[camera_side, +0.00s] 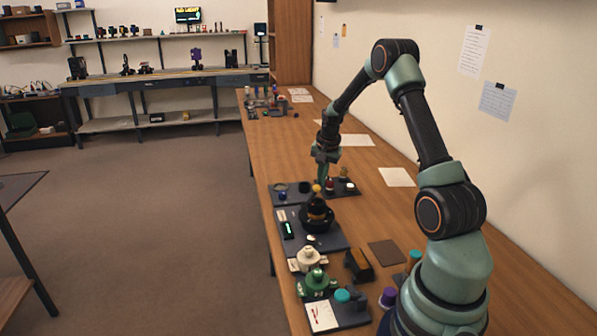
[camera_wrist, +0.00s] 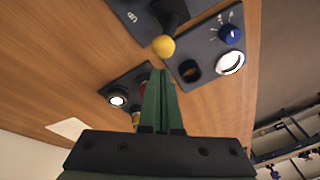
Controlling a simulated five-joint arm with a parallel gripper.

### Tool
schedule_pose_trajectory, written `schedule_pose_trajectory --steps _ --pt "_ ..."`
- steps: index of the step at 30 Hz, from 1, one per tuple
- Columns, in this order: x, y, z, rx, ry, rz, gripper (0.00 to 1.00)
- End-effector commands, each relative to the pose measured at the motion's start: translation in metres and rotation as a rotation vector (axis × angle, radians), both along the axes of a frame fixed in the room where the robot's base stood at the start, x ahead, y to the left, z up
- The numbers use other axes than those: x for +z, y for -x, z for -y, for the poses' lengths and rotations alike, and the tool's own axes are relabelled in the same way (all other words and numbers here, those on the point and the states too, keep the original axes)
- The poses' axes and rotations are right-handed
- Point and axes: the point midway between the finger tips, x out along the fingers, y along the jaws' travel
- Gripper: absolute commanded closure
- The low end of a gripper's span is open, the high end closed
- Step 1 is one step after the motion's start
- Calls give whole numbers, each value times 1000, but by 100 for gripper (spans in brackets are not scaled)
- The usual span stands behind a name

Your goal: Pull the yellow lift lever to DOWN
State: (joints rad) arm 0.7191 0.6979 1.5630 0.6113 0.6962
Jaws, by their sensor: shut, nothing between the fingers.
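The lift lever's yellow ball knob (camera_side: 317,188) tops a dark lever on a round black housing (camera_side: 318,214) in the side view. In the wrist view the yellow knob (camera_wrist: 163,46) sits just beyond my fingertips, at the end of a dark stem running to the top edge. My gripper (camera_side: 321,179) is over the workbench close to the knob, pointing down. In the wrist view its green fingers (camera_wrist: 160,72) are together with nothing between them. A small gap shows between fingertips and knob; whether they touch in depth I cannot tell. No DOWN marking is readable.
A dark panel (camera_wrist: 210,47) with a blue dial (camera_wrist: 231,34) and round rings lies beside the lever. Another dark panel (camera_wrist: 126,82) with a white-lit ring and a red part lies near my fingers. Cream and green parts (camera_side: 308,259) stand nearer my base. Bare wood (camera_side: 375,215) is to the right.

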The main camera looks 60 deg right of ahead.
Motion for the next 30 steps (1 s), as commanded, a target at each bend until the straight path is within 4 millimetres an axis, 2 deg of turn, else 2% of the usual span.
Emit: schedule_pose_trajectory --steps 7,30 --pt "1 2 -13 2 -3 2 100" --pt "4 -1 -16 2 -5 3 100"
